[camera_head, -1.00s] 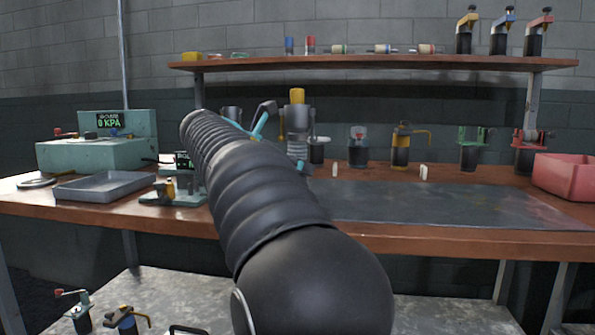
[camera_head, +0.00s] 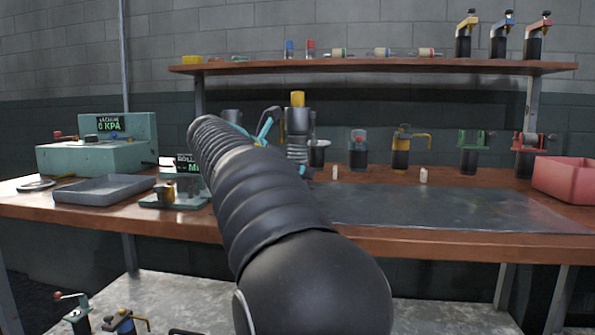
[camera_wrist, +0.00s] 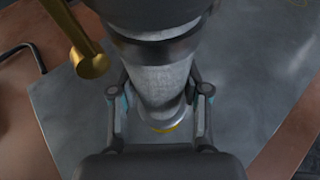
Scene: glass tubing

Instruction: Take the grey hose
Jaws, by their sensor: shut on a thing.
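My gripper (camera_wrist: 159,103) is shut on the grey hose (camera_wrist: 162,86), with one finger on each side of its pale, mottled grey length in the wrist view. A dark, wider part lies above that length and a yellow edge shows below it. In the head view my gripper (camera_head: 268,128) is at the back of the bench, left of an upright dark piece (camera_head: 297,122) with a yellow top and ribbed grey lower part. My own arm hides much of the bench there.
A brass rod with a round end (camera_wrist: 91,62) is close by, upper left in the wrist view. Several clamp stands, one with a yellow handle (camera_head: 402,145), line the back right. A pink bin (camera_head: 565,180) is at far right. The dark mat (camera_head: 450,208) is mostly clear.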

